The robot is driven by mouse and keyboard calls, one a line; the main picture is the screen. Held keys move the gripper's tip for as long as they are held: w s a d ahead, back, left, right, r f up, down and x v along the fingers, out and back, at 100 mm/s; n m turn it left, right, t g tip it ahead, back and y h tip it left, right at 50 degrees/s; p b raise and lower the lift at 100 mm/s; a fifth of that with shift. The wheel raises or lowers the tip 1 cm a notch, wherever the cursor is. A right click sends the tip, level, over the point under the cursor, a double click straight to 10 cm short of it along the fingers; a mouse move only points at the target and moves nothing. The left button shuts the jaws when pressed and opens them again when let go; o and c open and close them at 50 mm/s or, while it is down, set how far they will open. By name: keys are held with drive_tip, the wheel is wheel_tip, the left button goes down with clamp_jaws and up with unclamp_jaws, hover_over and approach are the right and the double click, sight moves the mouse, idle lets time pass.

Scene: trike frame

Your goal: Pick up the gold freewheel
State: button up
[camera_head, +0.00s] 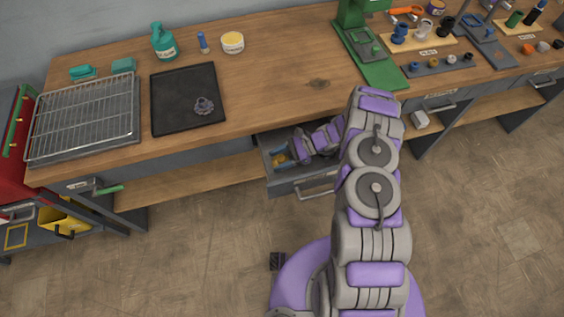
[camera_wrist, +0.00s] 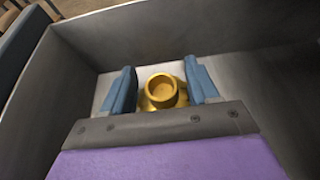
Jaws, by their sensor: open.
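The gold freewheel (camera_wrist: 162,91) lies on the floor of the open drawer (camera_head: 281,181). In the wrist view it is a round gold piece with a hollow top, and its near part is hidden by my gripper. My gripper (camera_wrist: 160,85) reaches down into the drawer with its blue fingers open, one on each side of the freewheel. A small gap shows between the freewheel and the left finger; the right finger is very near it, and I cannot tell if they touch. In the head view a bit of gold shows beside the fingers (camera_head: 281,155).
The drawer's walls (camera_wrist: 200,35) surround my gripper closely.

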drive_tip(key=shift+x, duration=0.75)
drive_tip(key=shift+a, duration=0.15)
drive_tip(key=shift+c, duration=0.8)
drive_tip(key=c, duration=0.3)
drive_tip(key=shift+d+r, duration=0.1)
drive_tip(key=shift+d, duration=0.25)
drive_tip(key=c, duration=0.5)
clamp_jaws()
